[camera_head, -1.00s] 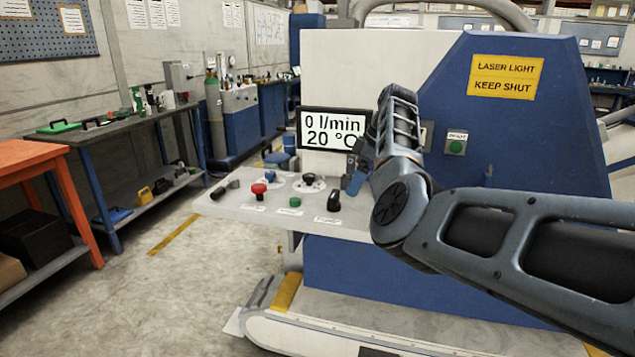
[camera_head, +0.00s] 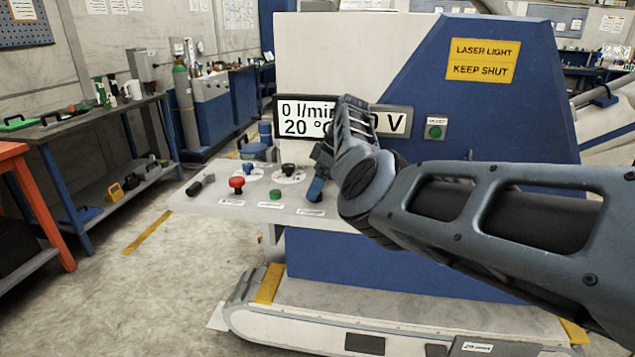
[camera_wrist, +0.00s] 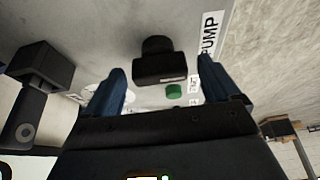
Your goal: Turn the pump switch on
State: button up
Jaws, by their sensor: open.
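The pump switch (camera_wrist: 160,62) is a black knob with a raised grip, beside a label (camera_wrist: 212,35) reading PUMP in the wrist view. My gripper (camera_wrist: 162,68) is open, with one blue finger on either side of the switch's line. I cannot tell whether the fingers touch it. In the head view my gripper (camera_head: 318,185) is low over the right end of the control shelf (camera_head: 215,200) and hides the switch. The display (camera_head: 300,116) reads 0 l/min and 20 °C, partly covered by my arm.
A red mushroom button (camera_head: 236,184), a green button (camera_head: 275,195), a black dial (camera_head: 289,170) and a blue knob (camera_head: 248,168) stand left of my gripper. A black handle (camera_head: 200,184) is at the shelf's left end. A black lever (camera_wrist: 40,70) shows in the wrist view.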

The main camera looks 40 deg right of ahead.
jog(key=c, duration=1.1)
jog(key=shift+o, duration=0.2)
jog(key=shift+m+p, duration=0.3)
jog(key=shift+p, duration=0.05)
jog(key=m+h+p, duration=0.1)
jog(key=m+p, duration=0.2)
jog(key=shift+s+a+r+t, duration=0.1)
jog(key=shift+s+t, duration=0.05)
jog(key=shift+t, duration=0.15)
jog(key=m+h+p, duration=0.2)
jog(key=m, duration=0.3)
jog(key=shift+a, duration=0.15)
jog(key=m+h, duration=0.1)
jog(key=m, duration=0.3)
jog(key=shift+a+h+p, duration=0.1)
jog(key=shift+h+p, duration=0.2)
jog(key=shift+h, duration=0.1)
jog(key=m+g+h+b, duration=0.1)
jog(key=m, duration=0.4)
jog(key=shift+f, duration=0.2)
jog(key=shift+m+g+h, duration=0.3)
